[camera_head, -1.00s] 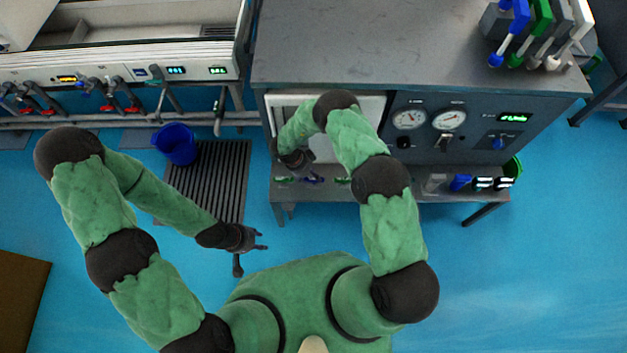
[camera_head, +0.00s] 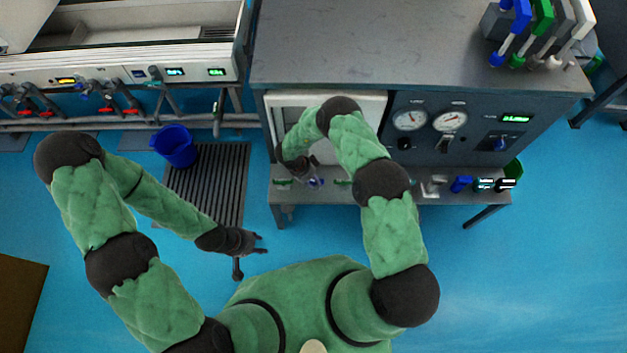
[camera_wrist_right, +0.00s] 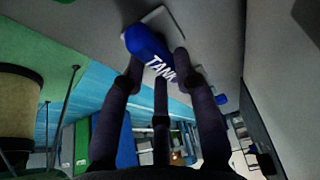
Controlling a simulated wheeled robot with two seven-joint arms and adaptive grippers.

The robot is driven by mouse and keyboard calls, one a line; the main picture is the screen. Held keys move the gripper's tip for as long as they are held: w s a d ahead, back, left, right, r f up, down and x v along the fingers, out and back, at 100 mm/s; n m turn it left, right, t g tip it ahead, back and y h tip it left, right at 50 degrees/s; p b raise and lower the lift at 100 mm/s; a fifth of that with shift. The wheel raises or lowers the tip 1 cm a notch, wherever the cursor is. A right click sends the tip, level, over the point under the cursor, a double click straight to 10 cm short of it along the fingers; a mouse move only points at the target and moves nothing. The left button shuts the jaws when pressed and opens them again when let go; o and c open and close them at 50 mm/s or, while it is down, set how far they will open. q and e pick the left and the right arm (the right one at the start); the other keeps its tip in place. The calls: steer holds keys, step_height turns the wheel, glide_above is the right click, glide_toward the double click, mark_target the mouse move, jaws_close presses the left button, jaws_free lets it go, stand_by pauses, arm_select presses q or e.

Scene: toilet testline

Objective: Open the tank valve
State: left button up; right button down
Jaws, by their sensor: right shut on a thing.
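The tank valve handle is a blue lever marked "TANK" (camera_wrist_right: 148,44), seen close up in the right wrist view. It sits on a pale plate. My right gripper (camera_wrist_right: 152,72) is shut on this handle, with its dark fingers around it. My left gripper (camera_head: 258,254) is open and empty, held over the floor in front of the bench.
The grey test bench (camera_head: 340,50) has gauges (camera_head: 430,120) on its front and several small valves along its ledge (camera_head: 405,187). A sink-like unit (camera_head: 150,30) stands at left. Blue floor at right is clear.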

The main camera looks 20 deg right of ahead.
steer(key=n+t+p, duration=0.1)
steer(key=n, duration=0.2)
steer(key=shift+s+d+r+p, duration=0.1)
steer(key=shift+p, duration=0.3)
steer(key=shift+d+n+t+p, duration=0.1)
steer(key=shift+n+t+p, duration=0.75)
steer(key=shift+n, duration=1.65)
steer(key=shift+t, duration=0.25)
steer(key=c, duration=0.9)
jaws_free()
steer(key=shift+c, duration=0.2)
steer(key=v, duration=1.1)
steer(key=shift+r, duration=0.4)
